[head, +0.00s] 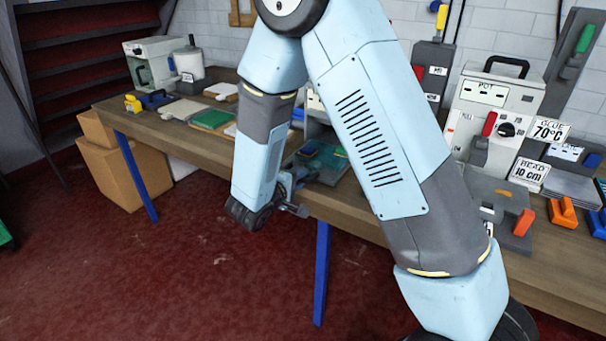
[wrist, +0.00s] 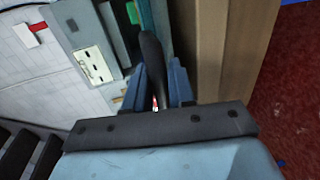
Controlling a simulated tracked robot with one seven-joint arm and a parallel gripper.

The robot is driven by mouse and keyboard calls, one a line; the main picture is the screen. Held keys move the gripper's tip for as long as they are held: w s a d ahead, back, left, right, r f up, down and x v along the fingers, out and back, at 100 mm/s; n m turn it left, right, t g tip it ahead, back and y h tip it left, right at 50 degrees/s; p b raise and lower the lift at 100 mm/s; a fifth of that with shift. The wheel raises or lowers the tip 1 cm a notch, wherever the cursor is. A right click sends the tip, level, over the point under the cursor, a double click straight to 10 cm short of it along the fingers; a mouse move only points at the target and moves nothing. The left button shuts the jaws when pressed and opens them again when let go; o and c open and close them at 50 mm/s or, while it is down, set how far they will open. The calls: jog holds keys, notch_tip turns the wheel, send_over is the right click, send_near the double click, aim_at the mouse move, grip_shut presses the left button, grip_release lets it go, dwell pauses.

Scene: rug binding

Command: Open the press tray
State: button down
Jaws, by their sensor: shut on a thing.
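My gripper (wrist: 157,90) has its two blue fingers closed on either side of a dark, rounded handle (wrist: 150,48), which runs up between them in the wrist view. In the head view my gripper (head: 290,186) is at the front edge of the bench, partly behind my forearm. Beyond it is a low teal tray-like part (head: 325,158) at the press, with dark and green pieces on it. My arm hides much of the press. I cannot tell from these frames how far the tray is out.
The wooden bench (head: 190,133) runs along the wall. A grey glue machine (head: 492,105) with signs stands at the right, with orange clamps (head: 562,212) near it. Cardboard boxes (head: 110,165) are under the bench at the left. The red floor (head: 200,260) in front is clear.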

jog(key=shift+s+f, duration=0.2)
jog(key=shift+s, duration=0.05)
jog(key=c, duration=1.4)
grip_release()
jog(key=o, duration=0.3)
jog(key=shift+w, duration=0.15)
jog(key=shift+a+r, duration=0.1)
jog(key=v, duration=1.3)
jog(key=shift+s, duration=0.3)
jog(key=shift+a+r, duration=0.1)
